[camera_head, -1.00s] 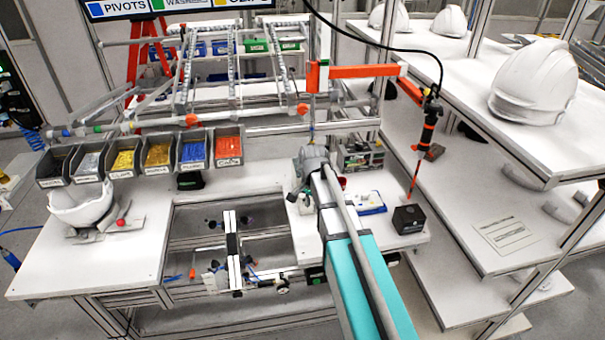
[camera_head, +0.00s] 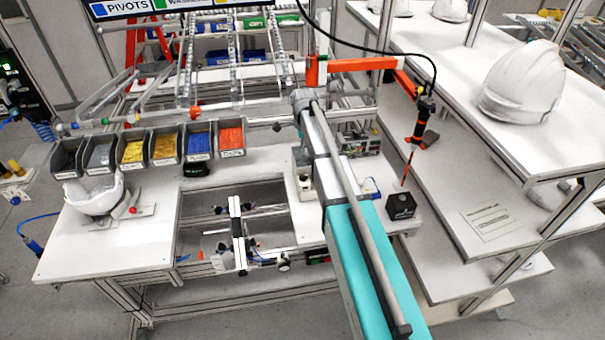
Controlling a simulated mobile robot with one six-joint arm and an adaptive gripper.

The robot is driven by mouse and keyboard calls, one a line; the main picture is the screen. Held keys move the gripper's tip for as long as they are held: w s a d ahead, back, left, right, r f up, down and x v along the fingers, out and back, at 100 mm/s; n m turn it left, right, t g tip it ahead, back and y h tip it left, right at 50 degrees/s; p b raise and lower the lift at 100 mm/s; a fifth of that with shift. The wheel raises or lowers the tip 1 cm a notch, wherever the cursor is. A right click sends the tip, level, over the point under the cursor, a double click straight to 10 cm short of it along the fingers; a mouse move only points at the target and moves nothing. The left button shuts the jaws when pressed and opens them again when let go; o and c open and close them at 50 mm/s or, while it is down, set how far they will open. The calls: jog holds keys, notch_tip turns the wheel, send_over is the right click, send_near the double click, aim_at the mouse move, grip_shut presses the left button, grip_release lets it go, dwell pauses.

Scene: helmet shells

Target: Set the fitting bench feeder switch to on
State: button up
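The white fitting bench (camera_head: 250,160) fills the middle of the view. I cannot pick out the feeder switch for certain. A small electronics unit (camera_head: 362,140) stands at the back right of the bench, partly behind my arm. A small pale box (camera_head: 306,188) sits left of my arm, partly covered by it. My teal and grey arm reaches from the lower right up over the bench to a grey joint above its back right. My gripper cannot be made out beyond this joint, so its opening and contact are hidden.
A black box (camera_head: 401,206) stands on the bench's right end, below a hanging orange-and-black screwdriver (camera_head: 422,118). Labelled parts bins (camera_head: 150,148) line the back left. A white helmet shell (camera_head: 95,196) sits at the left. Shelves with white helmets (camera_head: 523,82) flank the right.

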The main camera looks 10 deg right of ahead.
aim_at(304, 178)
jog(key=shift+f, duration=0.15)
notch_tip(304, 178, down, 14)
jog(key=b, duration=1.3)
jog(key=shift+r+b, duration=0.2)
jog(key=shift+b, duration=0.2)
grip_shut()
jog(key=shift+a, duration=0.1)
